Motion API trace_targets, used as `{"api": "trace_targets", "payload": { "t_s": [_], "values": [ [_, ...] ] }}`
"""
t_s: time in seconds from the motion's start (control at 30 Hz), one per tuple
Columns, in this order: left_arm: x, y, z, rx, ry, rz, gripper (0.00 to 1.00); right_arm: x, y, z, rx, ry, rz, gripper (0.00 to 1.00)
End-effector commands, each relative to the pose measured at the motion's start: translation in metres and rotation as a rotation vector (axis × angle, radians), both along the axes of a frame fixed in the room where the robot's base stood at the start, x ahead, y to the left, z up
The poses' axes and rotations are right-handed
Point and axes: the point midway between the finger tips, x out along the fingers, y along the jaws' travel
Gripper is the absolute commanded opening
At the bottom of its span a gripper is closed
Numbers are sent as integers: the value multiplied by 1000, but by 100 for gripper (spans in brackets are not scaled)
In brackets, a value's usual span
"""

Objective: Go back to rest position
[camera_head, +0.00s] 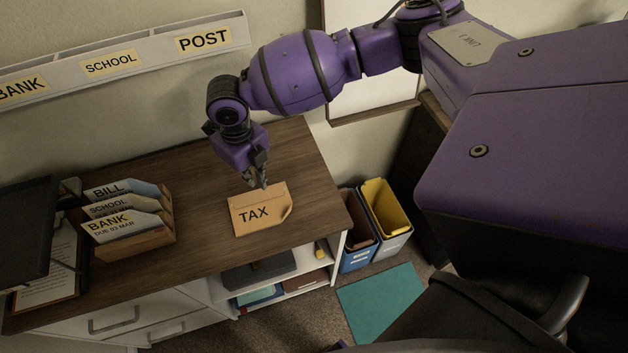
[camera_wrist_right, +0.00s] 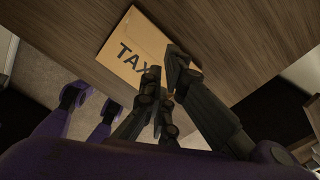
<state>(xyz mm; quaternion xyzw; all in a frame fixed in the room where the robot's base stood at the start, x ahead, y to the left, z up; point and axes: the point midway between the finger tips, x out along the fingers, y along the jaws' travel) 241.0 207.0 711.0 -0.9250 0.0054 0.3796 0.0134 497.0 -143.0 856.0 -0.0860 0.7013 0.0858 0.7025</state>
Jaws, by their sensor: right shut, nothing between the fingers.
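My right gripper (camera_head: 258,183) is shut and empty. In the head view its fingertips are at the upper edge of an orange-tan envelope marked TAX (camera_head: 262,211), which lies on the desk top near its right end. In the right wrist view the fingers (camera_wrist_right: 172,88) overlap the lower right part of the envelope (camera_wrist_right: 137,38); I cannot tell whether they touch it. My right arm reaches in from the upper right of the head view. My left gripper is not in the head view.
A wooden sorter (camera_head: 135,245) with BILL, SCHOOL and BANK envelopes stands on the desk at left. A wall rack (camera_head: 135,64) labelled BANK, SCHOOL and POST hangs behind. Blue (camera_head: 357,258) and yellow (camera_head: 384,205) bins stand on the floor right of the desk. The desk's back middle is clear.

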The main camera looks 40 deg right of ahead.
Motion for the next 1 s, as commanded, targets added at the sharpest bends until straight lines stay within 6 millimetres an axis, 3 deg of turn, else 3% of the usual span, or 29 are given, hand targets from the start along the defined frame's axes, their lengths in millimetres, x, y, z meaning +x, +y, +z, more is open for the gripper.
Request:
{"api": "trace_targets", "payload": {
  "t_s": [0.47,0.57,0.67,0.8,1.0],
  "values": [
    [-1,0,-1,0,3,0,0,-6,5,-6,7,8,-10,0],
    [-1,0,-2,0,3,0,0,-29,23,-21,37,27,-60,0],
    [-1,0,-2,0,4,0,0,-66,54,-42,90,55,-175,0],
    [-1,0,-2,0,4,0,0,-121,101,-60,191,100,-432,0],
    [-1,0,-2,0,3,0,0,-176,141,-61,320,174,-920,0]
  ]
}}
